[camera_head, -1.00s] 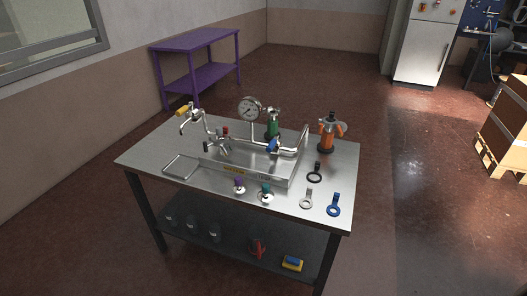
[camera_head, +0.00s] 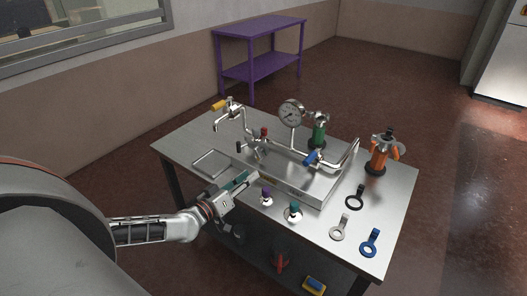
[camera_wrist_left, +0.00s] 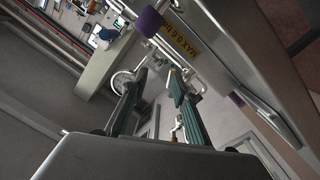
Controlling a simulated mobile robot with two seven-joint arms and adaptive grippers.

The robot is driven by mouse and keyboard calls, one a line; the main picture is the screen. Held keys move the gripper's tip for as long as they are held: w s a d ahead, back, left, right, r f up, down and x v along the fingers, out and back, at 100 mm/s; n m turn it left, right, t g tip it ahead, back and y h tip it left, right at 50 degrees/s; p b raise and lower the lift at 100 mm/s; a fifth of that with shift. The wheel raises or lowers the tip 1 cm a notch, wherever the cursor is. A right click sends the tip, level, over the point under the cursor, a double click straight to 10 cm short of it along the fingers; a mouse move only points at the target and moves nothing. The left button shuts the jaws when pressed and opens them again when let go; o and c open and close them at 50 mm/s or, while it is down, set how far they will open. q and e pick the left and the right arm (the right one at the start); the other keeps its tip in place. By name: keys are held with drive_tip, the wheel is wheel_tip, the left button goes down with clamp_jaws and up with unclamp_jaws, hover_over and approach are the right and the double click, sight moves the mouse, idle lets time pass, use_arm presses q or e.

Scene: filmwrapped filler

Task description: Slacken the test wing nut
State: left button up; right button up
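A metal test rig (camera_head: 290,178) with bent pipes and a round pressure gauge (camera_head: 291,113) stands on the steel table (camera_head: 185,142). It carries red, black and blue handles; the blue handle (camera_head: 312,158) is on the right. I cannot tell which small part is the test wing nut. My left gripper (camera_head: 254,176) is at the table's front edge, close to the rig's front and left of the purple-topped piece (camera_head: 266,195). In the left wrist view its two fingers (camera_wrist_left: 155,100) are apart with nothing between them. My right gripper is not in view.
A teal-topped piece (camera_head: 293,210) and black, grey and blue ring tools (camera_head: 370,243) lie along the front right. An orange-handled device (camera_head: 380,154) and a green one (camera_head: 319,132) stand behind. A wire frame (camera_head: 211,164) lies left. A purple table (camera_head: 262,50) stands beyond.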

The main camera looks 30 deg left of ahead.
sight(256, 155)
use_arm(q)
drive_tip(key=shift+n+y, duration=0.6)
drive_tip(key=shift+y, duration=0.2)
drive_tip(key=w+a, duration=0.1)
drive_tip(key=w, duration=0.2)
drive_tip(key=w+a, duration=0.1)
drive_tip(key=w, duration=0.2)
drive_tip(key=w+a+r+b, duration=0.1)
drive_tip(key=w, duration=0.2)
drive_tip(key=shift+w, duration=0.15)
clamp_jaws()
